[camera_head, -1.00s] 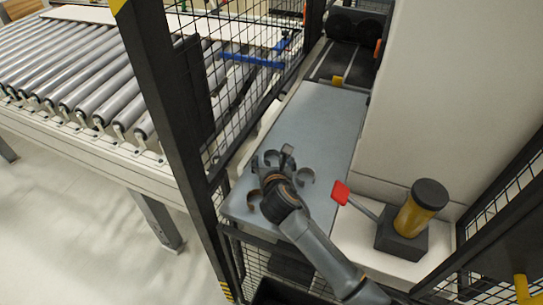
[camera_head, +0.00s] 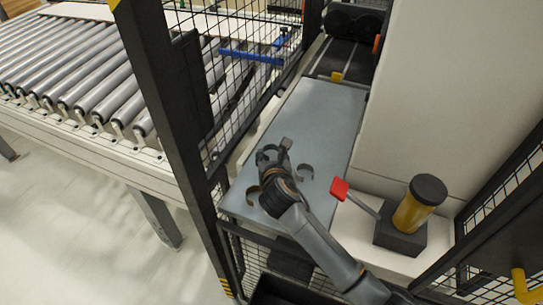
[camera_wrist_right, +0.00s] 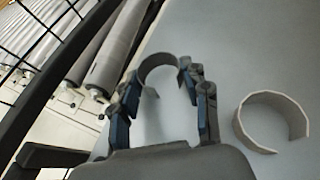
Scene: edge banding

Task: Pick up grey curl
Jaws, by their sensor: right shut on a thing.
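My right gripper (camera_head: 274,150) reaches over the grey table plate and is shut on a grey curl (camera_wrist_right: 158,60). In the right wrist view the curl is an open ring between the two fingertips (camera_wrist_right: 160,85). In the head view the gripper partly hides this curl. Whether it touches the plate I cannot tell. A second curl (camera_head: 305,173) lies on the plate to the right of the gripper; a pale grey-beige curl (camera_wrist_right: 270,122) lies at the right in the wrist view. My left gripper is not in view.
The grey plate (camera_head: 325,115) is clear toward the back. A black mesh fence post (camera_head: 170,100) stands left of it, with a roller conveyor (camera_head: 60,75) beyond. A red-handled lever (camera_head: 339,188) and a yellow-black post (camera_head: 415,208) stand at the right.

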